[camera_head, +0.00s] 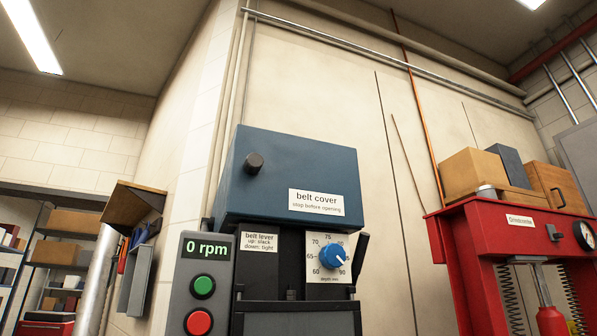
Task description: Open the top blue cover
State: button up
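The blue belt cover (300,158) sits on top of a machine in the middle of the head view. It appears closed, with its lower edge against the dark machine body (285,262). A round black knob (253,163) sticks out near the left of its front. A white label (317,203) on it reads "belt cover, stop before opening". My gripper is not in view.
Below the cover, a display (207,248) reads 0 rpm above a green button (203,286) and a red button (199,322). A blue dial (333,254) and black lever (359,256) stand nearby. A red press (505,250) is at right, shelves (65,226) at left.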

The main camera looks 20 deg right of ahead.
aim_at(274, 174)
jog(key=j+u, duration=0.2)
jog(key=u, duration=0.15)
jog(key=j+u, duration=0.45)
jog(key=u, duration=0.25)
